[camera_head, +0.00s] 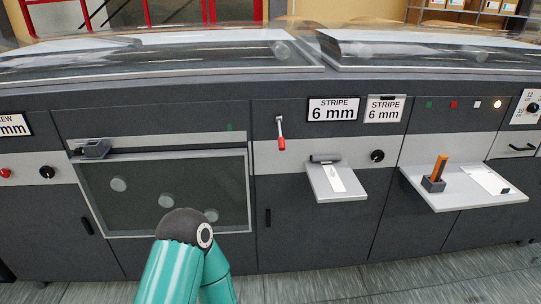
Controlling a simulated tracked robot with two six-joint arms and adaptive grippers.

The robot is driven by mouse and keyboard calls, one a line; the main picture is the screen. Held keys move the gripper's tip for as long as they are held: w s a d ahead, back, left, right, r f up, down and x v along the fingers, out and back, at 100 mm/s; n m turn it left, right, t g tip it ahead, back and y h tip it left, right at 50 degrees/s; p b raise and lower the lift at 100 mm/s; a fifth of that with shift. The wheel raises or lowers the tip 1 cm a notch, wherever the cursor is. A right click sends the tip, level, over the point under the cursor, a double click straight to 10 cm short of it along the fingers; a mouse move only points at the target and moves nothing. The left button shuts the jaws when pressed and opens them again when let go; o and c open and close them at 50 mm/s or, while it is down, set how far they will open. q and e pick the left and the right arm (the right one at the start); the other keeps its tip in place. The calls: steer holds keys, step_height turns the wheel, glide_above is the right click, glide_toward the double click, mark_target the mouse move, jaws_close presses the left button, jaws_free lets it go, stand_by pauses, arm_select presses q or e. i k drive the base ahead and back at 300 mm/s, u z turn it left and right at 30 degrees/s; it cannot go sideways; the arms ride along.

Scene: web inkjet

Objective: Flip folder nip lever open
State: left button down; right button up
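A small lever with a silver stem and red handle (281,143) is on the dark front of the machine, left of two "STRIPE 6 mm" signs. It hangs nearly straight down. It is the only lever of this kind that I see, and no label names it as the nip lever. A teal arm link of mine with a dark joint comes up from the bottom, in front of the glass panel. Neither gripper is in view, and nothing of mine touches the lever.
A framed glass panel (228,190) is left of the lever. A small grey shelf (322,187) juts out at its lower right, with a black knob (377,156) beside it. A larger shelf (446,200) bears an orange upright item (440,167). Clear covers top the machine.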

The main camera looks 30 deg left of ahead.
mark_target(282, 144)
steer(key=i, duration=1)
